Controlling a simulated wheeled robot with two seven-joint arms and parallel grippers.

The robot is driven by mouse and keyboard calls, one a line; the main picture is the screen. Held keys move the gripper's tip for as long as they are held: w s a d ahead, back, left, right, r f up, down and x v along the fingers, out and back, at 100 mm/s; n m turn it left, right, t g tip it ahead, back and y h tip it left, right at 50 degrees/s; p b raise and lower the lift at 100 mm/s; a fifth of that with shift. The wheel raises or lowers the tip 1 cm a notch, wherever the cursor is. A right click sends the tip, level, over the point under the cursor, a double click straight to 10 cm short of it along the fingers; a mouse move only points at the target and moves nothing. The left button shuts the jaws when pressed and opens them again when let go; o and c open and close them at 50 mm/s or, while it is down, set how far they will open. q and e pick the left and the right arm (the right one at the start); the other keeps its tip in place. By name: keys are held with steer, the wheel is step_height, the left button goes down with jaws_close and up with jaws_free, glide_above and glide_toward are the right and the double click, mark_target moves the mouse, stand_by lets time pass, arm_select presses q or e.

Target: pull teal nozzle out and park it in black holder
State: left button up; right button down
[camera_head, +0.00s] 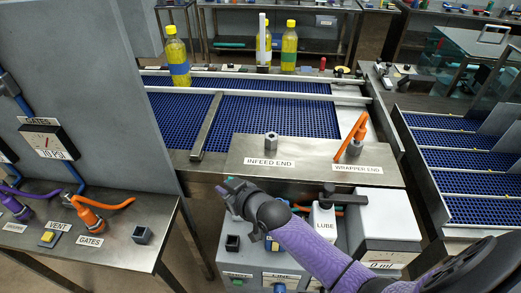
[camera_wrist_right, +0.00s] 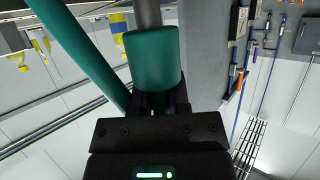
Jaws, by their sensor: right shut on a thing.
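The teal nozzle (camera_wrist_right: 152,60) fills the middle of the right wrist view, a thick teal body on a grey stem with a long teal lever (camera_wrist_right: 75,50) to its left. My right gripper (camera_wrist_right: 160,100) is shut on its body. In the head view this gripper (camera_head: 232,188) is at the front edge of the steel plate, above the grey box; the nozzle is mostly hidden there. The stem's end is out of frame, so I cannot tell whether it sits in a socket. A black square holder (camera_head: 233,243) is on the grey box below my gripper. My left gripper is not in view.
Another black square holder (camera_head: 141,235) is on the left steel table beside an orange nozzle (camera_head: 90,215). A white LUBE bottle (camera_head: 324,222) and a gauge box (camera_head: 385,240) stand near my right forearm. An orange nozzle (camera_head: 355,135) stands at WRAPPER END. A grey panel (camera_head: 110,80) rises at left.

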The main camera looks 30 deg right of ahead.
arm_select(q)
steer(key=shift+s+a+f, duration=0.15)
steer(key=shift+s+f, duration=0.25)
arm_select(e)
steer(key=shift+s+a+f+n+y, duration=0.3)
steer(key=shift+s+a+f, duration=0.65)
steer(key=shift+s+a, duration=0.25)
steer(key=shift+w, duration=0.1)
arm_select(q)
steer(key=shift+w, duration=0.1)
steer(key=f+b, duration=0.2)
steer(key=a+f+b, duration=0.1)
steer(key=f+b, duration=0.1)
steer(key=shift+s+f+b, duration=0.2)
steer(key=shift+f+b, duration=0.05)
steer(key=shift+b, duration=0.1)
arm_select(e)
step_height(320, 180, down, 6)
steer(key=shift+r, duration=0.15)
